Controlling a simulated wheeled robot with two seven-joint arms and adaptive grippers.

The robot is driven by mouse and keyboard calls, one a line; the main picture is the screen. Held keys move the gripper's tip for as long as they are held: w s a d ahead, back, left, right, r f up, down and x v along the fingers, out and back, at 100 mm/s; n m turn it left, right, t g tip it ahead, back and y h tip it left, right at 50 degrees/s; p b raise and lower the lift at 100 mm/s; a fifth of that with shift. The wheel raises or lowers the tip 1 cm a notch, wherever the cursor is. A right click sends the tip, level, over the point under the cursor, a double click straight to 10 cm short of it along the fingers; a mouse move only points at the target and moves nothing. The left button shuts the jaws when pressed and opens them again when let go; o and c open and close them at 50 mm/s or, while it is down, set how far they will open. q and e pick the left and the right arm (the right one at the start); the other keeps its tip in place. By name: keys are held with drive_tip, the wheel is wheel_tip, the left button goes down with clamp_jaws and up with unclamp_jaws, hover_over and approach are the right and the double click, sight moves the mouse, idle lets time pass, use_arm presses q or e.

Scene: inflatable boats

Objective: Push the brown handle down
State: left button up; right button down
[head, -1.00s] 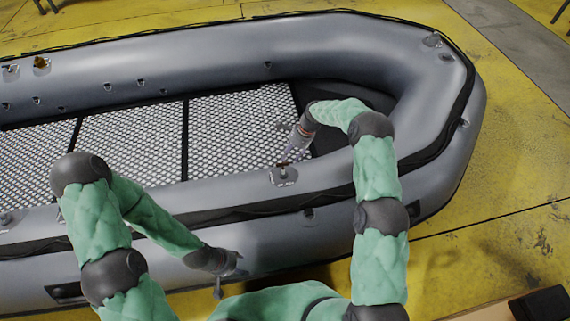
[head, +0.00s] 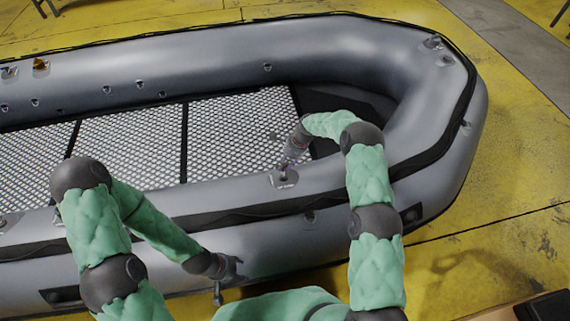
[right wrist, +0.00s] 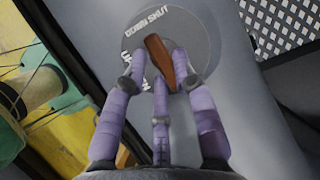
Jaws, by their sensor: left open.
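The brown handle (right wrist: 160,62) sits on a round grey plate with lettering, part of which reads "DOWN SHUT", in the right wrist view. The plate (head: 285,181) shows on the near tube of the grey boat in the head view. My right gripper (head: 286,163) points down at the plate. Its purple fingers (right wrist: 160,75) stand close around the handle, one on each side and one at its near end. Whether they press on it I cannot tell. My left gripper (head: 230,278) is open and empty, low in front of the boat's near side.
The grey inflatable boat (head: 210,65) fills most of the head view, with a perforated floor (head: 230,125) inside. A brownish fitting (head: 40,64) sits on its far tube. The yellow floor (head: 520,180) at the right is clear. A dark object (head: 545,308) lies at the lower right corner.

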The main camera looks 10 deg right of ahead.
drive_tip(key=shift+s+f+b, duration=0.15)
drive_tip(key=shift+f+b, duration=0.05)
drive_tip(key=shift+f, duration=0.6)
drive_tip(key=shift+s+f+b, duration=0.15)
drive_tip(key=shift+f+b, duration=0.05)
drive_tip(key=shift+f, duration=0.55)
drive_tip(key=shift+s, duration=0.1)
drive_tip(key=c, duration=1)
unclamp_jaws()
drive_tip(key=shift+f, duration=0.1)
drive_tip(key=shift+r, duration=0.2)
drive_tip(key=shift+d+r, duration=0.15)
drive_tip(key=shift+r, duration=0.05)
drive_tip(key=v, duration=1.1)
drive_tip(key=shift+r, duration=0.15)
drive_tip(key=shift+d, duration=0.1)
